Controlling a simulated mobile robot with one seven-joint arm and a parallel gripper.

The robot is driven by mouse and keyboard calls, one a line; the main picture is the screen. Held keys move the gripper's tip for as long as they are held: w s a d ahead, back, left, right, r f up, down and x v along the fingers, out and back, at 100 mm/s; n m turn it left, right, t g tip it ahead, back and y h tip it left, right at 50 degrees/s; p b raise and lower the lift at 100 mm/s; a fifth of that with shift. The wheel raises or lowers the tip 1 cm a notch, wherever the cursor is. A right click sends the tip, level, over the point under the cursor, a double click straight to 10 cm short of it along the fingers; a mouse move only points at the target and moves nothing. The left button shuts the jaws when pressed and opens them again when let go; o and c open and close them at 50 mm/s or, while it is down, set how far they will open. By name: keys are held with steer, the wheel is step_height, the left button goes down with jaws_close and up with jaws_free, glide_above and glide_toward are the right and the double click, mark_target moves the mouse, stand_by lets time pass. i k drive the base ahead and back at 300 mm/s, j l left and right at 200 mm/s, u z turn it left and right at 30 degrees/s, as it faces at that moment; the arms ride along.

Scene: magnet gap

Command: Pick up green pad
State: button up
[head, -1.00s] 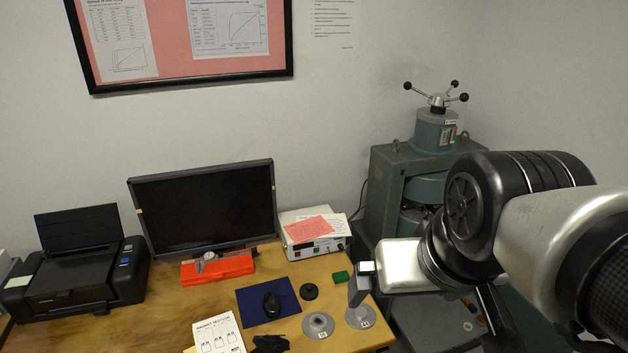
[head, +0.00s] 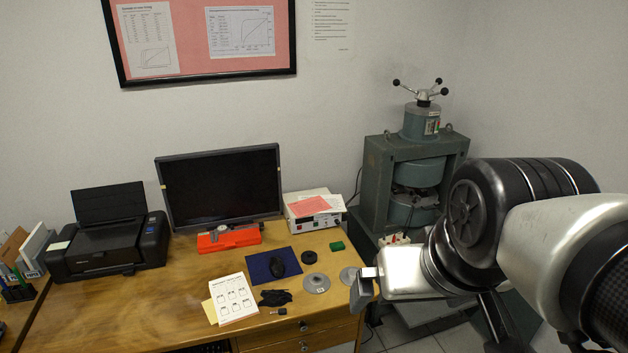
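The green pad (head: 337,246) is a small dark green block. It lies on the right part of the wooden desk, in front of the white instrument box and beside a black disc. My gripper (head: 359,298) is in front of and slightly right of the pad in the head view, at the desk's right edge and apart from the pad. Its fingers are seen from the side, so their opening cannot be told. Nothing shows held in it.
Close to the pad are a black disc (head: 309,257) and two grey round bases, one (head: 317,283) left of my gripper and one (head: 348,275) partly behind it. A blue mat (head: 259,264) with a mouse lies left. A large green magnet (head: 375,190) stands beyond the desk's right end.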

mark_target(339, 246)
steer(key=i+l+u, duration=0.35)
steer(key=i+l, duration=0.15)
steer(key=l, duration=0.15)
steer(key=i+l+u, duration=0.15)
steer(key=l, duration=0.25)
steer(key=i+l+u, duration=0.35)
steer(key=i+l, duration=0.15)
steer(key=l, duration=0.35)
